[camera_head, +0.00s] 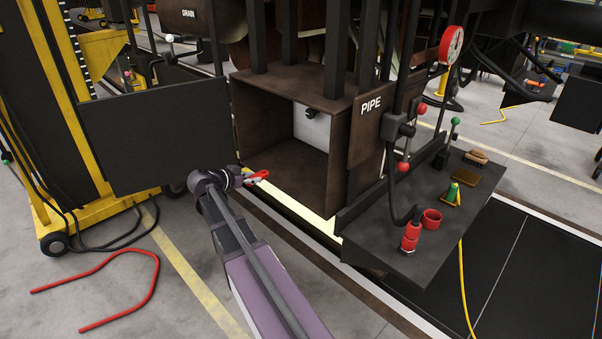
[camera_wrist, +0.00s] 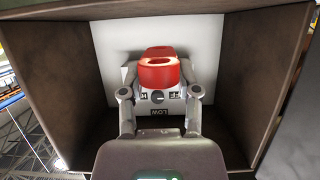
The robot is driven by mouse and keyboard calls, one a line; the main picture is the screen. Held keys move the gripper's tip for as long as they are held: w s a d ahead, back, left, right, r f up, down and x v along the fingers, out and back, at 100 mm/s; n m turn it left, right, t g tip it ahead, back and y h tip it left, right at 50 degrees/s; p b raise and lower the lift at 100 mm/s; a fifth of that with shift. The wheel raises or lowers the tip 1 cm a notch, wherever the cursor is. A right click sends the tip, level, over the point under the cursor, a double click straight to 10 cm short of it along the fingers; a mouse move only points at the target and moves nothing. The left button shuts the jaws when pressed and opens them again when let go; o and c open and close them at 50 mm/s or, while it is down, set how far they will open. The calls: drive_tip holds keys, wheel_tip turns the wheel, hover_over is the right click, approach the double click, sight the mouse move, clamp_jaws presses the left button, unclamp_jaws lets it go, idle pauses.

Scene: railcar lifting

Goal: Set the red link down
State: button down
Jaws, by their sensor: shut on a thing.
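The red link (camera_wrist: 160,72) shows in the wrist view as a ring with another red part behind it. My gripper (camera_wrist: 160,93) is shut on it, one finger at each side. In the head view the red link (camera_head: 259,175) is a small red shape at the end of my gripper (camera_head: 249,178), in front of the open brown box. It appears held in the air, with no surface seen touching it. The fingers hide part of the link.
The open brown box (camera_head: 240,118) has a pale back panel (camera_wrist: 205,40) with a dark knob and labels, one reading LOW. Right of it, a dark shelf (camera_head: 375,252) holds a red ring (camera_head: 431,219), a red fitting (camera_head: 410,238) and a brush (camera_head: 476,157). A dark panel (camera_head: 155,140) stands left.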

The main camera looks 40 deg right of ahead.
drive_tip(key=d, duration=0.5)
drive_tip(key=d+f+b, duration=0.1)
drive_tip(key=d, duration=0.8)
drive_tip(key=shift+s+d+f, duration=0.15)
drive_tip(key=shift+s+d, duration=0.15)
drive_tip(key=shift+s, duration=0.05)
drive_tip(key=shift+d, duration=0.5)
drive_tip(key=shift+d+f+b, duration=0.2)
drive_tip(key=shift+f+b, duration=0.2)
drive_tip(key=shift+b, duration=0.2)
wheel_tip(320, 180, down, 3)
drive_tip(key=b, duration=0.3)
drive_tip(key=shift+f, duration=0.1)
drive_tip(key=shift+c, duration=1.6)
unclamp_jaws()
